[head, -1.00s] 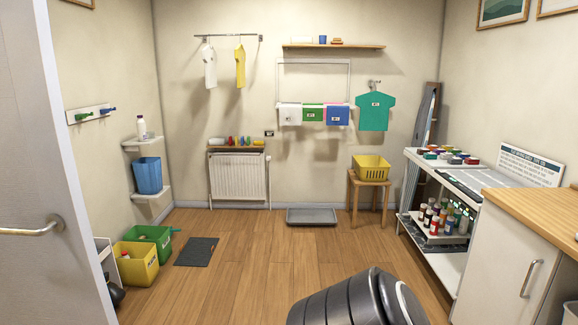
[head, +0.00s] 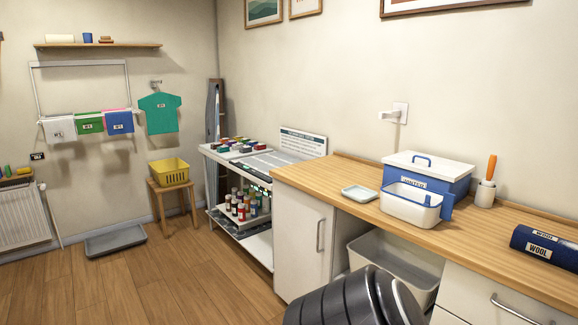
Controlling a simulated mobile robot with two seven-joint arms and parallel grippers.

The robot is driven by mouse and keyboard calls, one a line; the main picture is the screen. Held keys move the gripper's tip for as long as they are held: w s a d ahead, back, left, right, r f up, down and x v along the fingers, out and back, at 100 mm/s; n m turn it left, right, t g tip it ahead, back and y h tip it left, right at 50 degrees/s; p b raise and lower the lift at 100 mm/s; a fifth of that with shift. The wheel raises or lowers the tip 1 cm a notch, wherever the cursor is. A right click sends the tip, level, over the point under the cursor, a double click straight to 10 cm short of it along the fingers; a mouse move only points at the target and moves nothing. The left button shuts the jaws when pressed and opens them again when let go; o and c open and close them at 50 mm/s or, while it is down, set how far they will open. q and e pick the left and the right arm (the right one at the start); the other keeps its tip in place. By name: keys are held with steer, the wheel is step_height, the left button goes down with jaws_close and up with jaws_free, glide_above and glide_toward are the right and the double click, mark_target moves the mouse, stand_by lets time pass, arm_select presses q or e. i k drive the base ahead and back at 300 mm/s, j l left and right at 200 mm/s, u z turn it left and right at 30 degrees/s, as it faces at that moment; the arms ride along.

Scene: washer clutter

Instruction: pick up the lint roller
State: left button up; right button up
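No thing in the head view is plainly a lint roller. An orange handle (head: 491,167) stands upright in a white cup (head: 485,194) on the wooden counter (head: 463,240) at the right. What the handle belongs to is hidden in the cup. Neither of my grippers is in view. Only a dark grey part of my own body shows at the bottom middle.
On the counter are a blue and white box (head: 427,172), a white bin (head: 411,204), a small dish (head: 359,193) and a blue roll marked WOOL (head: 544,246). A trolley with bottles (head: 250,235) stands left of the counter.

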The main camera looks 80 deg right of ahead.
mark_target(486, 182)
steer(key=z, duration=3.8)
